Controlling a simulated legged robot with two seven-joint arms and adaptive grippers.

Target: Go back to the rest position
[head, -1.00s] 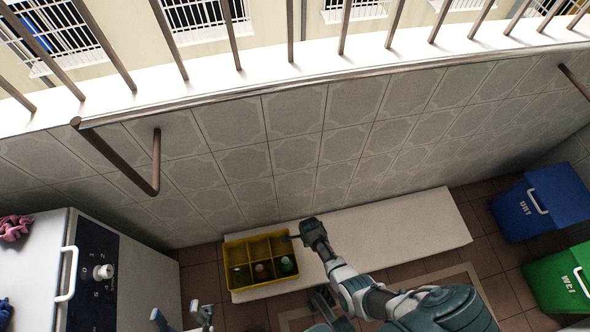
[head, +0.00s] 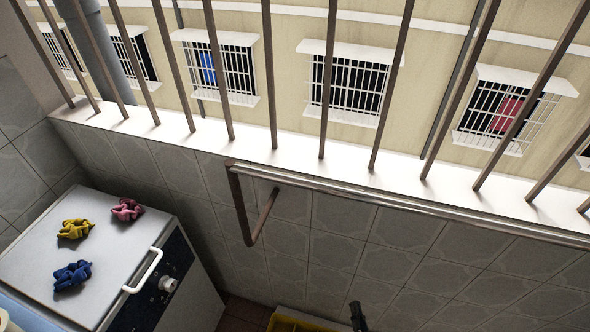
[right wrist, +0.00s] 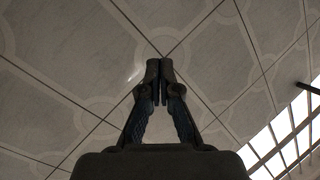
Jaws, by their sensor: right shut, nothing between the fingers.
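My right gripper (right wrist: 160,72) is shut and empty in the right wrist view, with its fingertips together in front of the tiled wall. In the head view only a small dark part of it (head: 357,314) shows at the bottom edge, just right of the yellow crate (head: 292,324). Only the crate's rim is in view there; its contents are cut off. No steel tumblers are in view. My left gripper is not in the current head view.
A white washing machine (head: 95,225) stands at left, with yellow (head: 75,229), pink (head: 127,209) and blue (head: 72,275) cloths on top. A metal rail (head: 400,203) runs along the tiled wall (head: 330,240). Window bars (head: 270,75) rise above the ledge.

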